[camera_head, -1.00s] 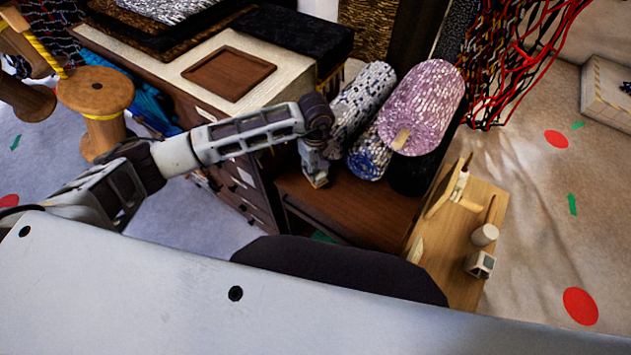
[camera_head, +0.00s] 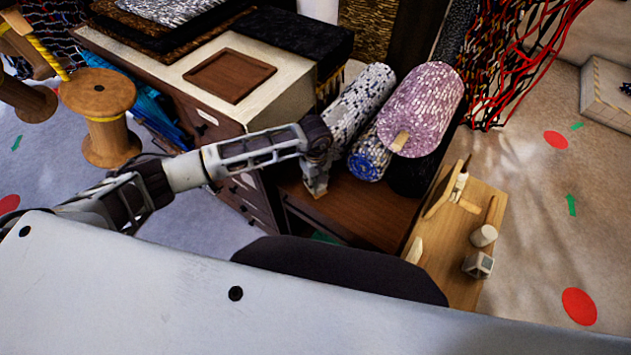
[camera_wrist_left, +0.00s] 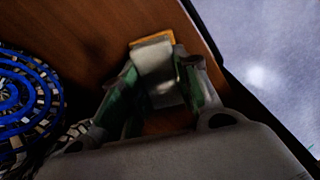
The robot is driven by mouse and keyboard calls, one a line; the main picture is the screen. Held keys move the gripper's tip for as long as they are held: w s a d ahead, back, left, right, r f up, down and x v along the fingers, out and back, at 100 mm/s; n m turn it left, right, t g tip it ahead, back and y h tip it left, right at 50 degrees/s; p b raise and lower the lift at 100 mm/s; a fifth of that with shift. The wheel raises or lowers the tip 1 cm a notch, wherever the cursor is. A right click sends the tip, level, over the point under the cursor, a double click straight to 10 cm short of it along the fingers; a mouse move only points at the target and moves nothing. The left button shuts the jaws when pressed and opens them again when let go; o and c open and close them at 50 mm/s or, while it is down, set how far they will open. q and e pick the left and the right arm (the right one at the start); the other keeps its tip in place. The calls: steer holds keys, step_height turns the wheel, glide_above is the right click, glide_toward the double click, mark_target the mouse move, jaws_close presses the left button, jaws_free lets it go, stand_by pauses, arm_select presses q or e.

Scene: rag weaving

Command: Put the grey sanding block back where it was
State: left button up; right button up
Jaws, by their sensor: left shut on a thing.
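My left gripper (camera_head: 315,184) points down over the left end of a low brown wooden surface, beside the rolled rag rugs. In the left wrist view, the gripper (camera_wrist_left: 161,82) is shut on the grey sanding block (camera_wrist_left: 155,60), which has an orange-tan edge. The fingers, with green inner parts, sit on either side of it. In the head view the block is mostly hidden by the gripper. The block is at or just above the brown surface (camera_wrist_left: 85,50); I cannot tell whether it touches. My right gripper is not in view.
A blue-and-white roll (camera_head: 369,160) and a pink roll (camera_head: 425,105) lie close to the right of the gripper. A drawer cabinet with a brown tray (camera_head: 230,76) stands behind left.

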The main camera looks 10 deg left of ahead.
arm_select(q)
steer(key=shift+f, duration=0.45)
steer(key=shift+f, duration=0.1)
steer(key=o, duration=0.7)
steer(key=shift+c, duration=0.2)
steer(key=o, duration=0.4)
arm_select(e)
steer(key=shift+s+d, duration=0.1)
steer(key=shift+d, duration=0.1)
